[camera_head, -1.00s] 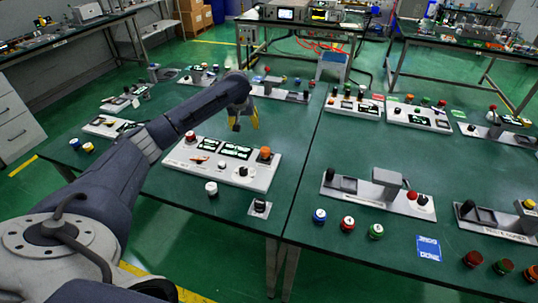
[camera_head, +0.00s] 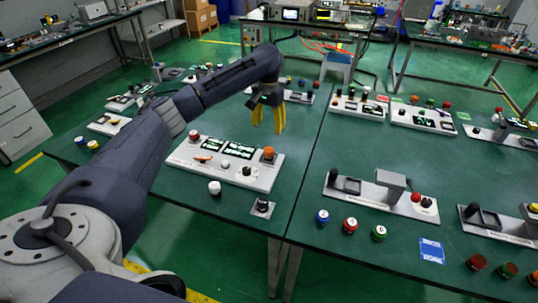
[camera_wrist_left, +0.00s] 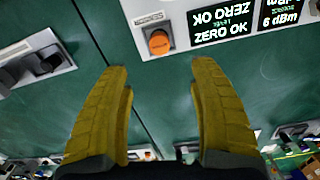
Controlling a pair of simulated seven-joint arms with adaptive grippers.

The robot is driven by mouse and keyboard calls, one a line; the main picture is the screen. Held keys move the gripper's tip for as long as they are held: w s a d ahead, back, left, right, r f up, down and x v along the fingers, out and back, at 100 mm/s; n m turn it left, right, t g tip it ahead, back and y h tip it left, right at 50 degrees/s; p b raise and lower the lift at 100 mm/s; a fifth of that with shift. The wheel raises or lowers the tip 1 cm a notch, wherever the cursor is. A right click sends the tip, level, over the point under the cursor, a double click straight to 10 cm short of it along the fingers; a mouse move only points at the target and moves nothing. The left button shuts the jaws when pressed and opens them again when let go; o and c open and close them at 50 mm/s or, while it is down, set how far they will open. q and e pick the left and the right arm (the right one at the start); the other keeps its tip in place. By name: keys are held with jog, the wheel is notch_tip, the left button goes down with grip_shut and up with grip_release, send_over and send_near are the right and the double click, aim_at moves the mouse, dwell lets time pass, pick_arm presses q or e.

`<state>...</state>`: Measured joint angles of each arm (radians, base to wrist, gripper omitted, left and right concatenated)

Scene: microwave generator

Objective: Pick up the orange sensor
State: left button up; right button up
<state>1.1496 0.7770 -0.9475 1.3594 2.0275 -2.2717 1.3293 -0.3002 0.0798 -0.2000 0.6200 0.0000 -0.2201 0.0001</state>
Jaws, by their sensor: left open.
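The orange sensor (camera_head: 268,153) is a small orange cap at the right end of a white instrument panel (camera_head: 215,170) on the near left table. In the left wrist view the orange sensor (camera_wrist_left: 159,42) sits near the top, beyond and between the two yellow fingers. My left gripper (camera_head: 270,130) is open and empty, above the table just behind the sensor, fingers pointing down. In the left wrist view the open fingers (camera_wrist_left: 160,72) stand well apart with bare green tabletop between them. My right gripper is not in view.
Two lit displays (camera_head: 238,150) sit on the panel left of the sensor. A white knob (camera_head: 214,188) and a small black-topped device (camera_head: 263,206) stand in front. A grey module (camera_head: 380,190) lies on the right table. The tabletop behind the panel is mostly bare.

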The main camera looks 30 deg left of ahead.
aim_at(269, 149)
pick_arm(q)
notch_tip(269, 149, down, 14)
jog(key=shift+r, duration=0.1)
dwell(0.7)
grip_shut()
dwell(0.4)
